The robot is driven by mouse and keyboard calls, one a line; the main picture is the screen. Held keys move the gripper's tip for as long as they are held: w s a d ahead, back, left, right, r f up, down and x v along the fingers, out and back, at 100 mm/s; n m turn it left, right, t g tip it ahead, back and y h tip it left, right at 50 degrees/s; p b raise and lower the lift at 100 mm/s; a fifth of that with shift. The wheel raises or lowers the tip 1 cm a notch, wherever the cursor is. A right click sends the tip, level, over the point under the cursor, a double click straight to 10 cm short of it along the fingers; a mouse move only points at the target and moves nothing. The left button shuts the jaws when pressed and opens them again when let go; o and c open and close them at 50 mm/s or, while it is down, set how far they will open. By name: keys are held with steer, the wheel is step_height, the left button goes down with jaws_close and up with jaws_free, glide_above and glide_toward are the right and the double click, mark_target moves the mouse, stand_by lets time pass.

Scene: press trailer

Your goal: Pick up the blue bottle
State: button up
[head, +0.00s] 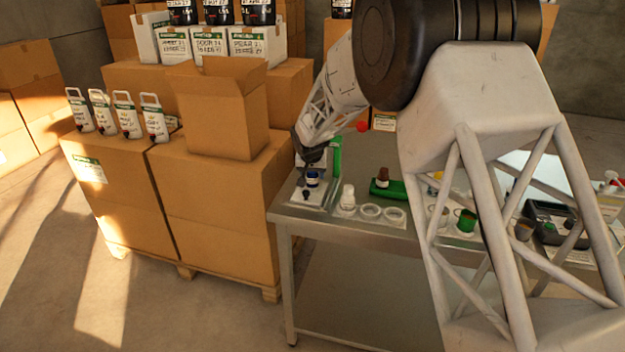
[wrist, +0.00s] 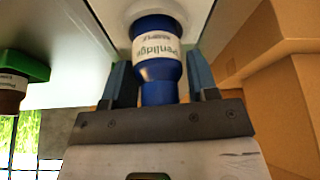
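The blue bottle (head: 312,179) with a white label stands on a pale flat surface at the left end of the metal table. In the wrist view the bottle (wrist: 157,45) lies between the two fingers of my gripper (wrist: 158,66), its narrower blue end toward the palm. The fingers are apart, one on each side, with a small gap showing on the right. Contact on the left is hard to tell. In the head view my gripper (head: 313,155) is just above the bottle, its fingers small and dark.
A green block (head: 336,155) stands close behind the bottle. A white bottle (head: 348,197), clear dishes (head: 371,211) and a brown bottle on a green holder (head: 392,190) are to the right. Cardboard boxes (head: 222,200) stand left of the table (head: 300,222). My arm hides part of the table.

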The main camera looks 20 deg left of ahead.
steer(key=c, duration=0.7)
steer(key=shift+r, duration=0.15)
steer(key=shift+r, duration=1.4)
steer(key=shift+s+d+r, duration=0.15)
steer(key=shift+s+r, duration=0.1)
steer(key=s+d, duration=0.2)
steer(key=s, duration=0.2)
steer(key=s+d+r, duration=0.1)
steer(key=s+d, duration=0.1)
steer(key=s, duration=0.3)
steer(key=s+d, duration=0.3)
steer(key=s, duration=0.1)
steer(key=shift+s+r, duration=0.2)
steer(key=shift+s, duration=0.2)
